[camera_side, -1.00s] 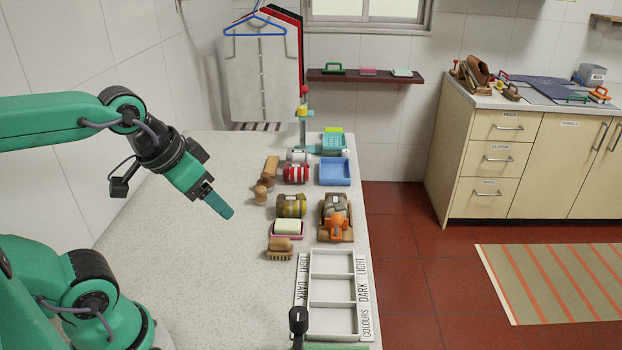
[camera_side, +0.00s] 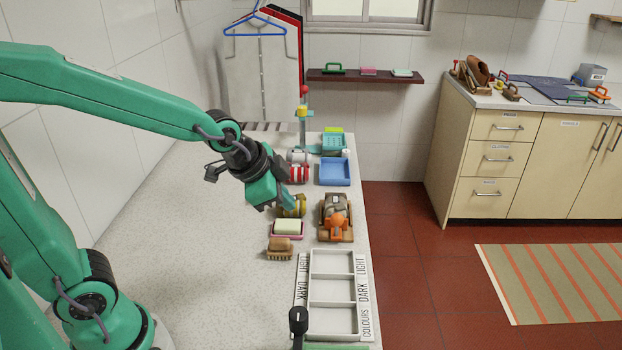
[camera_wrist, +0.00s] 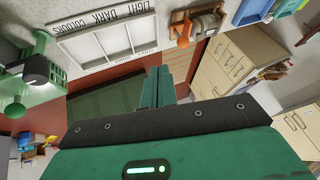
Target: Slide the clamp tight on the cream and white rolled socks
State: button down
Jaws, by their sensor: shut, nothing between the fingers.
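A wooden clamp (camera_side: 325,235) with an orange knob (camera_side: 336,220) stands near the right edge of the counter. A greyish-cream roll (camera_side: 335,204) sits in it behind the knob and looks like the rolled socks. I cannot tell how tightly it is held. The clamp's wooden frame (camera_wrist: 207,20) and orange knob (camera_wrist: 184,42) also show at the top of the wrist view. My gripper (camera_side: 291,207) is shut and empty, to the left of the clamp and apart from it, in front of a yellow-striped roll (camera_side: 300,207). Its closed fingers (camera_wrist: 158,86) show in the wrist view.
A red-and-white roll (camera_side: 299,173) and a blue tray (camera_side: 334,171) lie behind. A soap dish (camera_side: 287,236) and a brush (camera_side: 279,252) are in front of my gripper. A white sorting tray (camera_side: 332,305) fills the near right. The counter's left side is clear.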

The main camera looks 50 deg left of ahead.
jog(key=w+f+m, duration=0.1)
jog(key=w+d+f, duration=0.1)
jog(key=w+f+m, duration=0.1)
jog(key=w, duration=0.1)
jog(key=shift+d+f+m, duration=0.25)
jog(key=shift+d+m, duration=0.05)
jog(key=shift+d, duration=0.1)
jog(key=shift+w+f, duration=0.1)
send_near(337, 224)
jog(key=shift+d+f, duration=1.45)
jog(key=shift+f, duration=1.05)
jog(key=shift+w+a+f, duration=0.2)
jog(key=shift+w+a, duration=0.35)
jog(key=shift+w, duration=0.1)
jog(key=shift+w+a+f, duration=0.2)
jog(key=shift+w+a, duration=0.35)
jog(key=shift+w, duration=0.15)
